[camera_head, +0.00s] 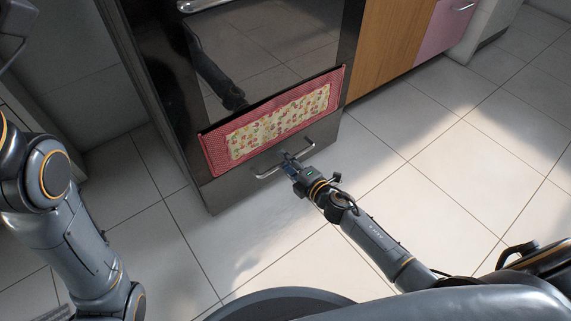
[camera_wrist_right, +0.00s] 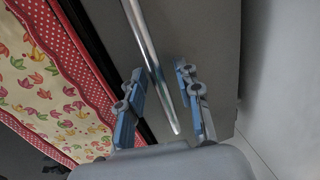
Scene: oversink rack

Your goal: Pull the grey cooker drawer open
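The grey cooker drawer (camera_head: 232,189) is the low panel at the bottom of the dark cooker in the head view. Its front looks flush with the cooker. A silver bar handle (camera_head: 268,173) runs across it and shows as a slanted bar in the right wrist view (camera_wrist_right: 142,35). My right gripper (camera_head: 288,158) is at the handle. In the right wrist view its two fingers (camera_wrist_right: 163,98) stand apart on either side of the bar, with gaps visible, so it is open around the handle. My left arm shows at the left, but its gripper cannot be made out.
A red-bordered patterned towel (camera_head: 275,122) hangs on the cooker door (camera_head: 265,45) just above the drawer. Wood (camera_head: 390,40) and pink (camera_head: 445,30) cabinet fronts stand to the right. The tiled floor (camera_head: 420,130) in front is clear apart from my own body.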

